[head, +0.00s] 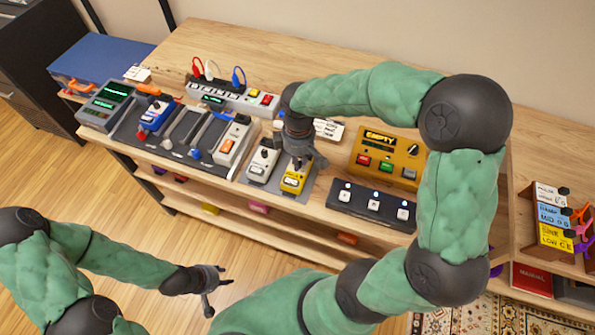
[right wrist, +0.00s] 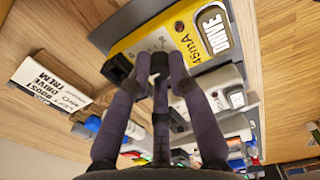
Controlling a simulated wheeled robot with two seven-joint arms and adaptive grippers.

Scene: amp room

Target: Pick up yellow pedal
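The yellow pedal (head: 292,183) stands on a grey mat on the wooden bench, right beside a white pedal. In the right wrist view the yellow pedal (right wrist: 158,32) fills the upper middle, with a "DRIVE" label and "45mA" on it. My right gripper (head: 304,161) is just above and behind the yellow pedal, pointing down, with its fingers spread. In its wrist view the fingertips (right wrist: 160,72) overlap the pedal's near edge; I cannot tell whether they touch it. My left gripper (head: 219,294) is open and empty, low in front of the bench.
The white pedal (head: 262,162) is close on the left. A black footswitch (head: 372,203) and an orange-yellow box (head: 388,158) are to the right. A white label card (head: 328,130) lies behind. A pedalboard (head: 185,130) and power strip (head: 235,97) occupy the left.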

